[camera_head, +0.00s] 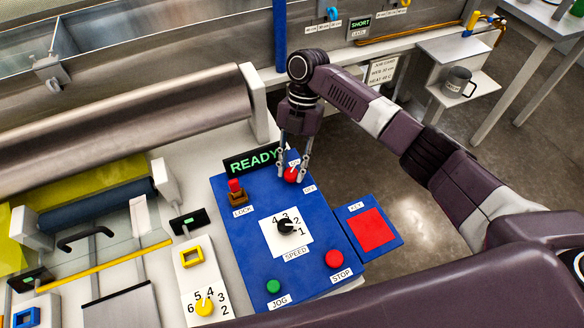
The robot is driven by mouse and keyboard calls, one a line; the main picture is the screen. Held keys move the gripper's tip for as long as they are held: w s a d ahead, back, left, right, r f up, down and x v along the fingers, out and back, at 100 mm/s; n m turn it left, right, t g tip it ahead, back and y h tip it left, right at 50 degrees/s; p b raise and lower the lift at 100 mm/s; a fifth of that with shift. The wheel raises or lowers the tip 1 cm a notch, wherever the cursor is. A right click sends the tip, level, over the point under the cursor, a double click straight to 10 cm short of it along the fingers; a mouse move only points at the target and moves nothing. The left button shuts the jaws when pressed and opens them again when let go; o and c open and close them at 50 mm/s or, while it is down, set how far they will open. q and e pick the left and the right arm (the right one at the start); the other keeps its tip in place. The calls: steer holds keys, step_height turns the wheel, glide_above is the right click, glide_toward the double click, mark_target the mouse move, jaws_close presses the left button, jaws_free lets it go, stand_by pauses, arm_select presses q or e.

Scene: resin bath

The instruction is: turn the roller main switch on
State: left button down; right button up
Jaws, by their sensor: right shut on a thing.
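The main switch (290,176) is a red knob at the top right of the blue control panel (232,265). A white label beside it, below right, seems to read OFF (309,188). Another small label just above the knob is partly covered by my fingers. My right gripper (293,170) comes down from above, its fingers on both sides of the red knob, shut on it. The knob's exact angle is hidden by the fingers. A display (252,160) behind it reads READY in green. My left gripper is not in view.
The panel also holds a red-topped LOCK part (235,188), a black SPEED dial (285,226), a green JOG button (273,286) and a red STOP button (334,259). A KEY plate (370,229) lies right. A large roller (120,130) stands left; a grey mug (458,82) is at upper right.

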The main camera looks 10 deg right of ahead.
steer(key=o, duration=1.2)
steer(key=shift+c, duration=0.2)
steer(key=shift+r, duration=0.1)
steer(key=v, duration=1.1)
steer(key=shift+w+r, duration=0.15)
steer(key=shift+r, duration=0.25)
steer(key=shift+f, duration=0.1)
